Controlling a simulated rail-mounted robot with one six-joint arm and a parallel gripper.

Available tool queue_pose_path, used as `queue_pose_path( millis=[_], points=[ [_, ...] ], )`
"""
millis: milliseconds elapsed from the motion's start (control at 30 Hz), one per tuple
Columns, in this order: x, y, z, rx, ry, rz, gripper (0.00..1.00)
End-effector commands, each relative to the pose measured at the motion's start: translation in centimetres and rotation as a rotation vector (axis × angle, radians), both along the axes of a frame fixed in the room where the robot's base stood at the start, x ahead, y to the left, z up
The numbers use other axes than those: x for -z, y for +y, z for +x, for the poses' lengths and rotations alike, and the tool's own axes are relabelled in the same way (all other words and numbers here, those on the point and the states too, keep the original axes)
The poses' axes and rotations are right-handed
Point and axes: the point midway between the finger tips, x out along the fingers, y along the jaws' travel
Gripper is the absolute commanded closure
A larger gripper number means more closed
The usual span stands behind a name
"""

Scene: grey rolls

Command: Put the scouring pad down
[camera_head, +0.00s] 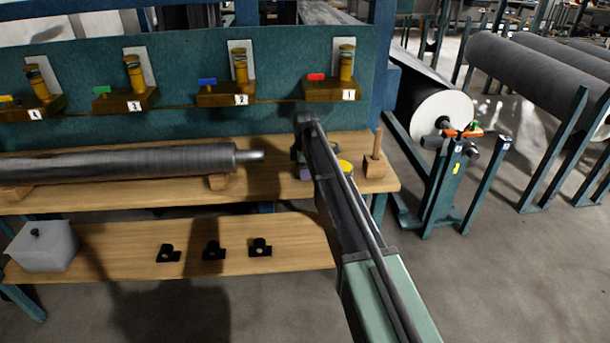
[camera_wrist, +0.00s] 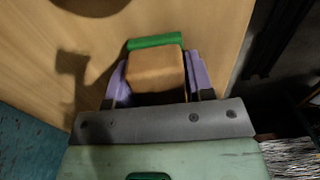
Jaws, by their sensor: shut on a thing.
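The scouring pad (camera_wrist: 156,66) is a tan block with a green layer along its far edge. It shows in the wrist view between the two purple fingers of my gripper (camera_wrist: 158,78). My gripper is shut on it. In the head view my gripper (camera_head: 304,168) is over the right part of the wooden bench top (camera_head: 265,185), and the arm hides most of the pad there. In the wrist view a shadow of the gripper lies on the wood to the left. I cannot tell the exact gap between pad and wood.
A yellow-topped thing (camera_head: 345,166) and a wooden block with a peg (camera_head: 375,163) stand just right of my gripper. A long grey roll (camera_head: 130,162) lies on the bench to the left. A lower shelf (camera_head: 210,240) holds a pale box (camera_head: 42,247) and small black parts.

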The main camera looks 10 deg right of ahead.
Motion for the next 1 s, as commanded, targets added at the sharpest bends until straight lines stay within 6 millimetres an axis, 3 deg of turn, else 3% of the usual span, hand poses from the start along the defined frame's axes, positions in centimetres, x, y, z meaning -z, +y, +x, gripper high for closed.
queue_pose_path(
  millis=[167, 200, 367, 733, 867, 1000],
  points=[
    [0.4, 0.0, 0.0, 0.000, 0.000, 0.000, 0.74],
    [0.4, 0.0, 0.0, 0.000, 0.000, 0.000, 0.50],
    [0.2, 0.0, 0.0, 0.000, 0.000, 0.000, 0.26],
    [-0.7, 0.0, 0.0, 0.000, 0.000, 0.000, 0.26],
    [-3.0, 0.0, 0.0, 0.000, 0.000, 0.000, 0.26],
    [-6.8, 0.0, 0.0, 0.000, 0.000, 0.000, 0.26]
  ],
)
